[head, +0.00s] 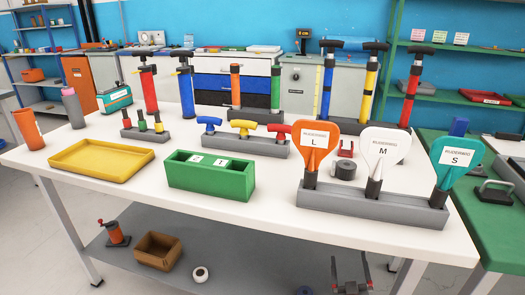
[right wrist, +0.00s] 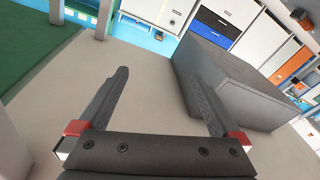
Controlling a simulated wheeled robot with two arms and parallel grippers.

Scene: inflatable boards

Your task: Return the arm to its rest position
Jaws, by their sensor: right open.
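My right gripper (head: 352,266) shows at the bottom of the head view, low in front of the white table (head: 235,190). In the right wrist view my right gripper (right wrist: 157,74) has its two dark fingers apart with nothing between them. It holds nothing and appears clear of the table's objects. My left gripper is not in view.
The table carries a yellow tray (head: 100,160), a green box (head: 240,178), a grey rack (head: 370,205) of labelled paddles and several pumps. The lower shelf (head: 215,262) holds a brown box (head: 158,250). A green table (head: 492,225) stands at right. A grey block (right wrist: 225,85) shows in the wrist view.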

